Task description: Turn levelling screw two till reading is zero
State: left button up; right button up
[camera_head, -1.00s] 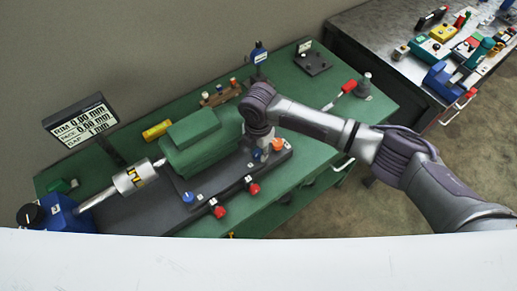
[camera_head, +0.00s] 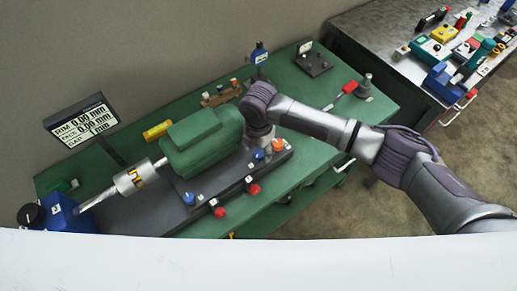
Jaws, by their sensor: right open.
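A green motor (camera_head: 202,140) sits on a dark base plate (camera_head: 160,212), with a silver coupling (camera_head: 130,180) on its shaft. Blue screws stand at the plate's left (camera_head: 188,198) and far right (camera_head: 258,154). Red knobs line its front edge, one (camera_head: 219,212) left of another (camera_head: 254,189). An orange knob (camera_head: 278,145) is at the right end. The labels are too small to read. A display (camera_head: 82,121) seems to show rim and face at 0.00 mm. My right gripper (camera_head: 262,140) points down, open, by the far-right blue screw; its fingertips are mostly hidden. My left gripper is out of view.
The green table (camera_head: 345,120) also holds a yellow cylinder (camera_head: 157,130), a wooden block (camera_head: 220,95), a blue bottle (camera_head: 259,54) and a red-ended tool (camera_head: 349,87). A blue block (camera_head: 60,216) stands at the left end. A cluttered metal table (camera_head: 375,30) is at the upper right.

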aim_at(258, 153)
notch_tip(258, 153, up, 12)
jog(key=shift+f, duration=0.15)
dwell(0.6)
